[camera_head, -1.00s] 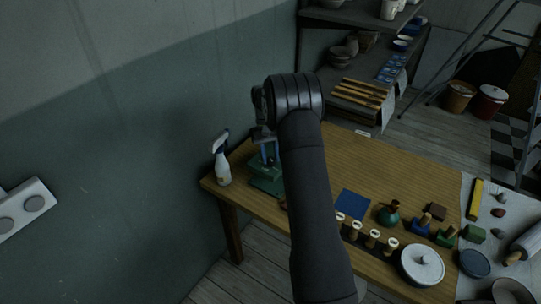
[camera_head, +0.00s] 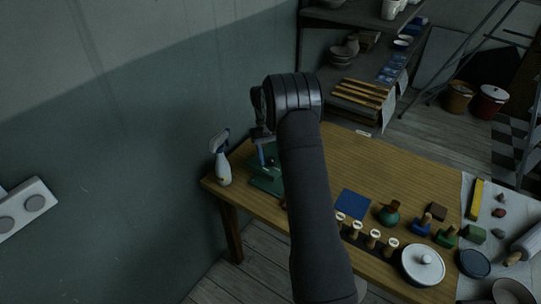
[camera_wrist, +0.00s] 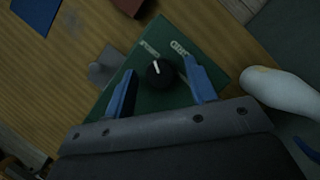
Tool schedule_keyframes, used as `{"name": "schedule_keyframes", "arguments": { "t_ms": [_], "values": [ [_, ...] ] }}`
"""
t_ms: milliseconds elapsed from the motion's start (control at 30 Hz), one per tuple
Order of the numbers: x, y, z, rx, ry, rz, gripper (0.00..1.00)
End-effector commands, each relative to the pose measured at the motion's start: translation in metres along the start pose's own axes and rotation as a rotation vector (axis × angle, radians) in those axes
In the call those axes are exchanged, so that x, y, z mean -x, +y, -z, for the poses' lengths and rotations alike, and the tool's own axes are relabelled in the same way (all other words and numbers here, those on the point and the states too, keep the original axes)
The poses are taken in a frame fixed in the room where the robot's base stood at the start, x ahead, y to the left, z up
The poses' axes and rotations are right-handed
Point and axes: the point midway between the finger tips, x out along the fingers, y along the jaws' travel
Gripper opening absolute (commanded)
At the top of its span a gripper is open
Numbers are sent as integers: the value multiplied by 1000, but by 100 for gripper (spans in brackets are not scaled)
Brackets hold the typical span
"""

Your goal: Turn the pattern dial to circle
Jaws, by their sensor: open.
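The pattern dial is a round black knob (camera_wrist: 160,73) with a white pointer line, on a green panel (camera_wrist: 152,100) in the wrist view. The pointer aims up and slightly left in that view, between two pale labels that are hard to read. My gripper (camera_wrist: 158,67) is open, with one blue finger on each side of the knob and a gap visible on both sides. In the head view, the green base (camera_head: 266,185) stands at the table's left end below my gripper (camera_head: 267,156), and my arm hides part of it; the knob cannot be made out there.
A white spray bottle (camera_head: 222,165) stands close to the left of the green base; it also shows at right in the wrist view (camera_wrist: 280,90). A grey round object (camera_wrist: 102,72) lies left of the panel. A blue sheet (camera_head: 353,204) and several stamps are further right.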

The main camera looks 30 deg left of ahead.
Motion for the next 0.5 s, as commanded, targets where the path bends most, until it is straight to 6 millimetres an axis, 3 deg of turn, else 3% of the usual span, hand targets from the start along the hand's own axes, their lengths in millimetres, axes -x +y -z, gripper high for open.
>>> {"name": "schedule_keyframes", "arguments": {
  "t_ms": [233,500],
  "values": [
    [15,0,1,0,4,-1,51],
    [72,0,1,0,4,-1,51]
  ]
}}
